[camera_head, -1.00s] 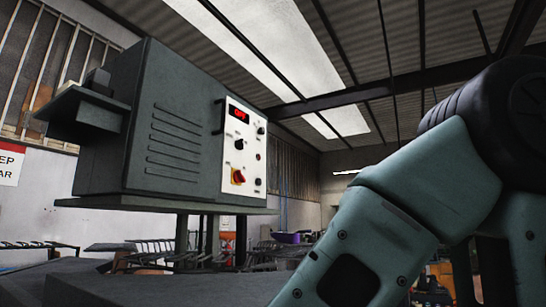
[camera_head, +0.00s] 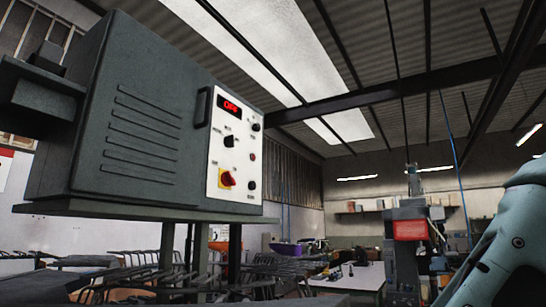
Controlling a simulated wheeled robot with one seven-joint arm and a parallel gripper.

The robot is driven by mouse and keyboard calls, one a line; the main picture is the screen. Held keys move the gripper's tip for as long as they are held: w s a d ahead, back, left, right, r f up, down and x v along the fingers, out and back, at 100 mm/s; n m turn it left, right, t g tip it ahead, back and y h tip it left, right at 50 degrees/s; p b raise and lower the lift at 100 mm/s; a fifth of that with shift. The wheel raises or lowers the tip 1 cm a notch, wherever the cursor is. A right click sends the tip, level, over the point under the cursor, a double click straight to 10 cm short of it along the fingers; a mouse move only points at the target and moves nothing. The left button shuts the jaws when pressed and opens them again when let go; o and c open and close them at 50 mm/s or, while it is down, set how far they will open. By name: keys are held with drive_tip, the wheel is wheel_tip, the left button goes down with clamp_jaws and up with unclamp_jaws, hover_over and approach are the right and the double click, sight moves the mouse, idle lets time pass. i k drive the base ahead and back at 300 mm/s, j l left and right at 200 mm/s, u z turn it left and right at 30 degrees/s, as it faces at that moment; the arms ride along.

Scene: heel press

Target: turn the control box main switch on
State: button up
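The dark grey control box (camera_head: 140,120) stands at the left on posts, with a white control panel (camera_head: 232,150) on its right-hand face. The main switch (camera_head: 227,179) is a red rotary knob on a yellow plate, low on the panel. The red display (camera_head: 231,105) above it reads OFF. A black selector knob (camera_head: 229,141) and several small round buttons share the panel. A black handle (camera_head: 204,107) is at the panel's left edge. Part of my arm shows at the lower right, apart from the box. My gripper is out of the picture.
A machine with a red part (camera_head: 409,230) stands right of centre. A white table (camera_head: 350,278) with small items is behind, at the lower middle. Metal racks (camera_head: 150,270) stand below and behind the box. Open space shows between the panel and my arm.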

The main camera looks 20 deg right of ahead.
sight(227, 179)
drive_tip(key=l+u, duration=0.25)
drive_tip(key=l, duration=0.55)
drive_tip(key=l+u, duration=0.3)
drive_tip(key=l, duration=0.5)
drive_tip(key=i, duration=0.05)
